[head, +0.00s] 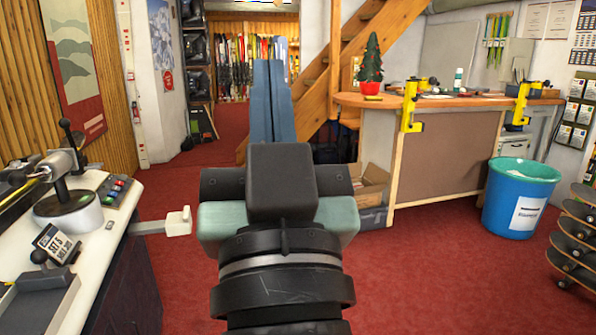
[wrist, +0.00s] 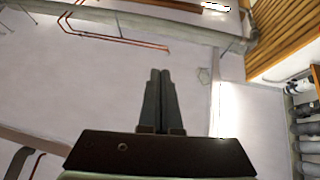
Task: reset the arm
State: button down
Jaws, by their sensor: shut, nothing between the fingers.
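My gripper (head: 269,65) stands up in the middle of the head view, pointing away and upward. Its two long blue-grey fingers are together, with nothing between them. In the wrist view my gripper (wrist: 160,75) also shows shut, its dark fingers side by side against the ceiling. It touches nothing and is clear of the benches on both sides.
A white machine bench (head: 110,240) with a lever press stands close at the left. A wooden workbench (head: 440,165) with yellow clamps is at the right, with a blue bin (head: 518,205) beside it. Skateboards (head: 577,240) stack at the right edge. Red floor (head: 420,270) is open between.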

jog(key=s+d+r+m+t+h, duration=0.1)
jog(key=s+d+r+t+h, duration=0.15)
jog(key=s+r, duration=0.3)
notch_tip(320, 180, up, 27)
jog(key=p, duration=2.7)
jog(key=shift+w+a, duration=0.2)
jog(key=shift+w, duration=0.15)
jog(key=shift+h, duration=0.25)
